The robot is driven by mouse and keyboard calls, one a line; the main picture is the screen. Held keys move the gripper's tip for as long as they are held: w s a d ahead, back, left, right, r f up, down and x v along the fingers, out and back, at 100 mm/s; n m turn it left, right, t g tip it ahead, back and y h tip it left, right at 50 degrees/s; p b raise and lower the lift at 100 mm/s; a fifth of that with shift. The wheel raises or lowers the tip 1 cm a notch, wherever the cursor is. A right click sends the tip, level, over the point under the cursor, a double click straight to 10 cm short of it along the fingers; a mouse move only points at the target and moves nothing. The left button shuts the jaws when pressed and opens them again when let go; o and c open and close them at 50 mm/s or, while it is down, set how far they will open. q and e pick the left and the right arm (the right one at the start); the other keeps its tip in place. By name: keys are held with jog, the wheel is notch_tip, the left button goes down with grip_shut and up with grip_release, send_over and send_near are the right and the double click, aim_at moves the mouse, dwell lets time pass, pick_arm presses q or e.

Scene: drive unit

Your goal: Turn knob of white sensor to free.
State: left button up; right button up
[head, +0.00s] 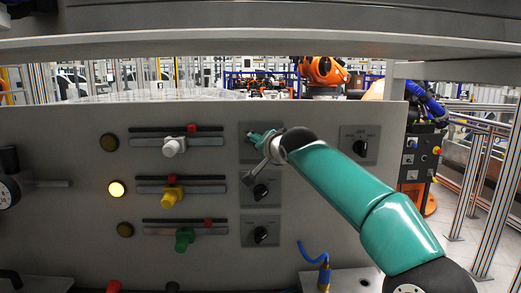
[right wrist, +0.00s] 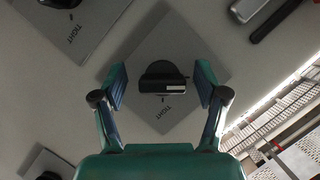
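The white sensor (head: 174,146) sits on the top rail of the grey panel. To its right, the top knob plate (head: 246,129) is partly hidden in the head view by my right gripper (head: 262,142). In the right wrist view, a black knob (right wrist: 162,75) with a pale bar stands on a grey plate (right wrist: 150,44). The word TIGHT shows below it. My right gripper (right wrist: 161,82) is open, one finger on each side of the knob, with a visible gap on both sides. My left gripper is not in view.
Below are the yellow sensor (head: 172,196) and green sensor (head: 184,238) on their rails, with a middle knob (head: 261,191) and lower knob (head: 260,235) beside them. Another knob (head: 360,147) is at the right. A lit yellow lamp (head: 116,189) is at the left.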

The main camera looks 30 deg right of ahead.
jog(key=shift+s+r, duration=0.2)
jog(key=v, duration=1.1)
jog(key=shift+s, duration=0.25)
jog(key=shift+a+f, duration=0.1)
jog(key=shift+a, duration=0.05)
